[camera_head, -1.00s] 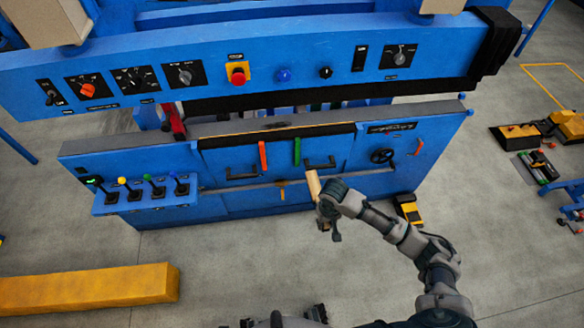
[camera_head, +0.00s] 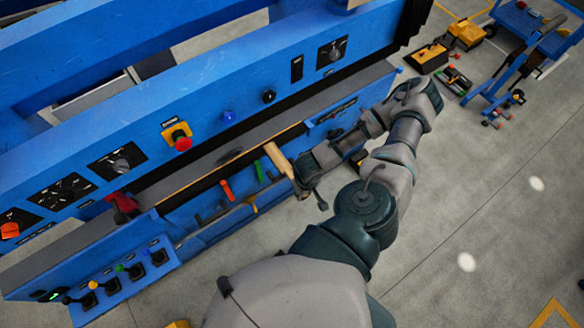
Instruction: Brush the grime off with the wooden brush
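The wooden brush (camera_head: 278,160) is a pale wooden piece that sticks up from my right gripper (camera_head: 303,183). The gripper appears shut on its lower end, though its fingers are small and partly hidden. A dark smudge of grime (camera_head: 229,155) lies on the grey ledge (camera_head: 195,172) of the blue machine. The brush is right of the smudge, in front of the ledge and apart from the smudge. I cannot tell whether the brush touches the machine's front. Bristles cannot be made out. My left gripper is not in view.
The blue control panel (camera_head: 140,125) with a red emergency button (camera_head: 182,142) overhangs behind the ledge. Levers with coloured knobs (camera_head: 120,275) stand at lower left. Orange (camera_head: 226,190) and green (camera_head: 259,171) handles are on the front. Open floor (camera_head: 480,210) lies right.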

